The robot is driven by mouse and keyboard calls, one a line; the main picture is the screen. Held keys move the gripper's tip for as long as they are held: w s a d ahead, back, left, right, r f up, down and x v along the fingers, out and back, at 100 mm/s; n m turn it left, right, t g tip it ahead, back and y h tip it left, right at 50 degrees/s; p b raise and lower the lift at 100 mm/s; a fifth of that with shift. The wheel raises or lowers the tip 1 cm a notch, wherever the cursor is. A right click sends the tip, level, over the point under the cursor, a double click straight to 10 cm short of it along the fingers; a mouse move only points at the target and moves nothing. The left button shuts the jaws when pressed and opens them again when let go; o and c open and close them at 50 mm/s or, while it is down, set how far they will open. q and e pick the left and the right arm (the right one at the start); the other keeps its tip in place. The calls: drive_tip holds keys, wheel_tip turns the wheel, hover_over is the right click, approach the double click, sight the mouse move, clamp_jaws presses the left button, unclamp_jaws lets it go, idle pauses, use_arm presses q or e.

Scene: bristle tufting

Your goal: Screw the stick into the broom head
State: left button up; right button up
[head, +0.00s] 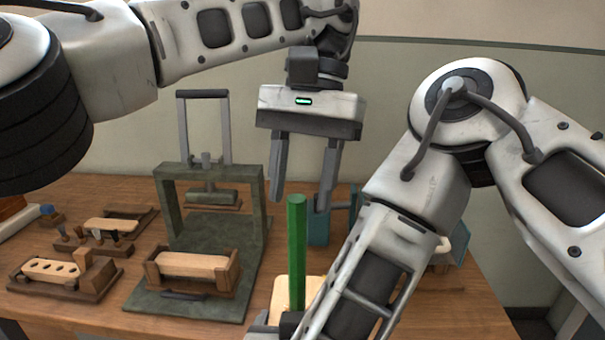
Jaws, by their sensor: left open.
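My left gripper (298,205) points down at the centre, its two fingers spread wide with nothing between them that I can see gripped. A green stick (297,250) stands upright below it. Its top end appears between the left fingertips in the picture; I cannot tell whether it is at the same depth. The stick's lower end meets a dark part at the bottom edge, beside the end of my right arm. The right fingers are mostly cut off or hidden there. A pale wooden piece (281,292), possibly the broom head, shows partly behind the stick.
A green press frame (168,215) stands left of centre, with a pale block (193,265) in a wooden holder at its front. A block with holes (50,270) and small tools lie at the left of the wooden table. A teal object (318,228) is behind the stick.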

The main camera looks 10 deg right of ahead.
use_arm(q)
drive_tip(key=shift+v, duration=0.8)
